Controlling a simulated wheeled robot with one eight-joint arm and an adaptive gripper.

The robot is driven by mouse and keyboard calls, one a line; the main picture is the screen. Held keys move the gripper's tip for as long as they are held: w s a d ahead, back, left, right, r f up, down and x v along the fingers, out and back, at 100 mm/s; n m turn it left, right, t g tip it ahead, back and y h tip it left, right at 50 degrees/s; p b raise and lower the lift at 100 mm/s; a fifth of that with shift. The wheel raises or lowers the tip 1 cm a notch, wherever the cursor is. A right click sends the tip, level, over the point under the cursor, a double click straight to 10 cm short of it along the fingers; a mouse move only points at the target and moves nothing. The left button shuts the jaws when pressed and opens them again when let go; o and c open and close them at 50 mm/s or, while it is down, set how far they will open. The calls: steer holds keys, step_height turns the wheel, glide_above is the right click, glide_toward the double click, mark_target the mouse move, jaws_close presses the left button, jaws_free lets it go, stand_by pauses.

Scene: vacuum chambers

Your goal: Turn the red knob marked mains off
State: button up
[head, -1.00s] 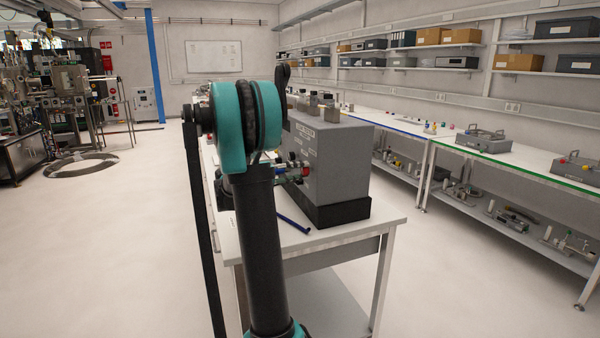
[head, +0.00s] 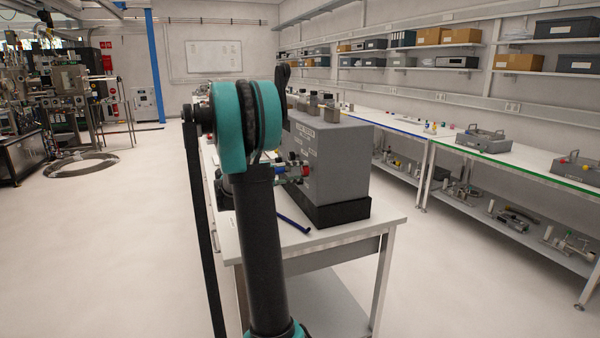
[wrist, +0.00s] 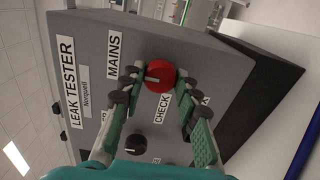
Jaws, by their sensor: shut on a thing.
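The red knob (wrist: 160,75) sits on the front panel of the grey leak tester (wrist: 85,35), next to the label MAINS (wrist: 115,54). Its pale pointer line faces the picture's left, towards that label. My gripper (wrist: 160,78) has one finger on each side of the knob and is shut on it. In the head view the leak tester (head: 340,160) stands on a white bench, and the knob shows as a small red spot (head: 305,170).
A black knob (wrist: 135,143) and a CHECK label (wrist: 161,108) are close to the fingers. A blue rod-like thing (head: 293,223) lies on the white bench (head: 330,239) by the tester. Long side benches with other equipment run along the right wall.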

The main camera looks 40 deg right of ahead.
steer(key=o, duration=1.2)
steer(key=shift+c, duration=0.2)
steer(key=v, duration=1.2)
steer(key=shift+f, duration=0.1)
